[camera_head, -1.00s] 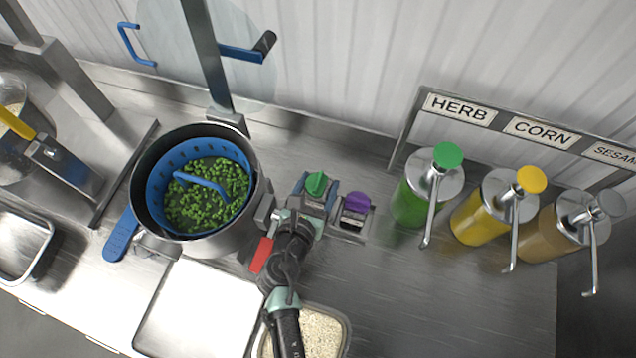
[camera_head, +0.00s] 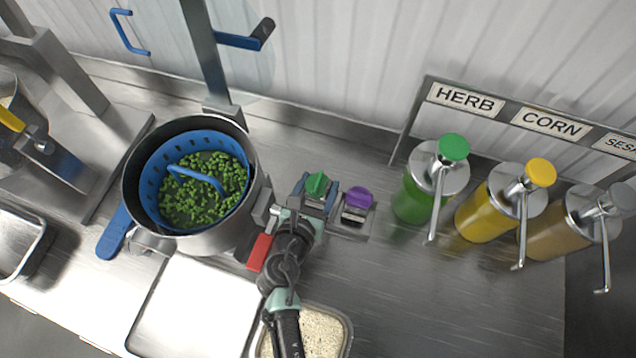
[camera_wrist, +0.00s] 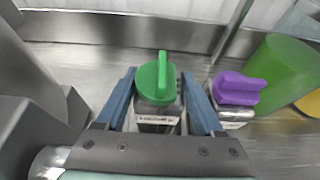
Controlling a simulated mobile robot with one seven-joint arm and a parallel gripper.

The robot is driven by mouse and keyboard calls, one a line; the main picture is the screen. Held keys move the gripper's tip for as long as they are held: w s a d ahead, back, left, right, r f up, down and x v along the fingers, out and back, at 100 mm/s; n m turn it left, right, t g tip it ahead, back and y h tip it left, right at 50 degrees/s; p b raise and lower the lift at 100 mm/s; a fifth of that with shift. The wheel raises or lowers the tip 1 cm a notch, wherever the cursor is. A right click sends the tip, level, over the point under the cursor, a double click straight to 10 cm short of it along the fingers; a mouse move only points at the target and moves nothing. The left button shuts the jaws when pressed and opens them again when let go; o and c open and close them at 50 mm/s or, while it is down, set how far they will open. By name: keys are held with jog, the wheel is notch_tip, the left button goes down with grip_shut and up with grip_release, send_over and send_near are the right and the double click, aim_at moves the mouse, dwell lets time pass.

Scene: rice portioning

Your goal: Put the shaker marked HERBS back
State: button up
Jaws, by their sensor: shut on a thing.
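The green-capped shaker (camera_head: 317,185) is between the fingers of my gripper (camera_head: 314,196), which is shut on it. In the wrist view the shaker (camera_wrist: 157,95) is upright between the two blue fingers of my gripper (camera_wrist: 160,98). Its white label shows but is too small and blurred to read. A purple-capped shaker (camera_head: 357,203) stands just to the right, in a metal holder (camera_head: 350,228); its cap also shows in the wrist view (camera_wrist: 238,88). I cannot tell whether the green-capped shaker's base touches the holder; its lower part is hidden.
A pot (camera_head: 262,180) with a blue strainer of peas stands left of my gripper. Green (camera_head: 412,203), yellow (camera_head: 476,222) and brown (camera_head: 552,240) pump bottles stand right, under a sign rail. A tray of rice (camera_head: 347,335) is in front. The counter right of it is clear.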

jog(key=shift+f, duration=0.25)
jog(key=o, duration=1.5)
